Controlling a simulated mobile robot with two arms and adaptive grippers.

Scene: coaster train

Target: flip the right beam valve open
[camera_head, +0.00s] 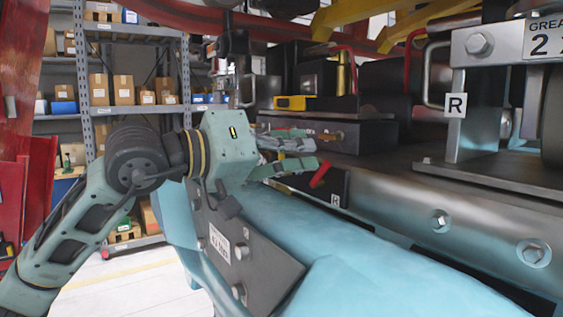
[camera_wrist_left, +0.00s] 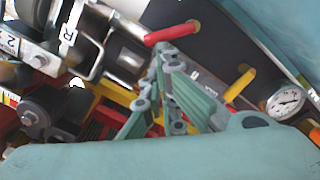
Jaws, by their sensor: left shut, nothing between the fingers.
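The right beam valve has a red lever handle (camera_head: 320,174) on a dark plate marked R (camera_head: 335,200), beside the light blue beam. In the left wrist view a red handle (camera_wrist_left: 172,33) sticks out from a dark panel, just beyond the fingertips. My left gripper (camera_head: 314,154) reaches in from the left, with its green fingers right next to the red handle. In the left wrist view the gripper (camera_wrist_left: 168,62) is shut with nothing held. Whether a finger touches the handle I cannot tell. My right gripper is not in view.
A yellow handle (camera_wrist_left: 240,84) and a round gauge (camera_wrist_left: 285,102) show in the left wrist view. A light blue beam (camera_head: 350,255) runs below my left arm. A metal bracket with an R tag (camera_head: 455,105) stands at the right. Shelves with boxes (camera_head: 125,88) stand behind.

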